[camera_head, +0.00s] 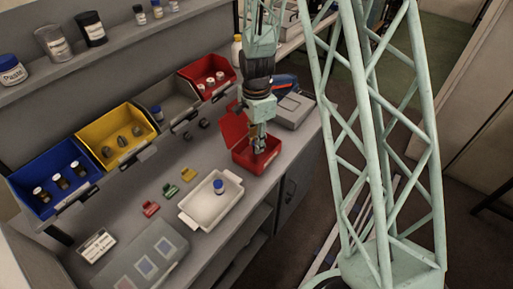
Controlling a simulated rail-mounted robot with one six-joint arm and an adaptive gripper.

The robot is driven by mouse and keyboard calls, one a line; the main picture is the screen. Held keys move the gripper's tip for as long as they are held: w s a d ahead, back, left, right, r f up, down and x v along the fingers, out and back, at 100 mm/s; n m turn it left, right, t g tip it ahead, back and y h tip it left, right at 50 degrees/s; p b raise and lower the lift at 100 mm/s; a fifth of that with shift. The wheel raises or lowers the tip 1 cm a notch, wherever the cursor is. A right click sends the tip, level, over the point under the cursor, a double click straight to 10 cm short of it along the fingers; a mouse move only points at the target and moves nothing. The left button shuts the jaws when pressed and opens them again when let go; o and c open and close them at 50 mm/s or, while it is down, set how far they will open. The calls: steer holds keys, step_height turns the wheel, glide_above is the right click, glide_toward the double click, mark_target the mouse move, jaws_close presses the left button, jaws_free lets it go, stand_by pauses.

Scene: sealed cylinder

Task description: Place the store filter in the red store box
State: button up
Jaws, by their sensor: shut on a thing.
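A small red box (270,170) with a raised red lid (233,128) stands on the grey bench, right of centre, and looks like the red store box. My gripper (259,148) points down into its opening, with the fingertips at about rim level or just inside. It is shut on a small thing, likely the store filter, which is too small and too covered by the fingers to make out. I cannot tell whether that thing touches the box floor.
A white tray (190,212) holding a blue-capped bottle (219,186) stands left of the red box. Blue (40,212), yellow (84,135), grey and red bins line the bench's back. A grey case (293,112) lies behind right. Small red and green pieces lie mid-bench.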

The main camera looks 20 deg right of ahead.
steer(key=shift+f, duration=1.25)
steer(key=shift+f, duration=0.2)
steer(key=o, duration=0.8)
steer(key=shift+r, duration=0.2)
steer(key=shift+r, duration=6.05)
steer(key=shift+r, duration=0.1)
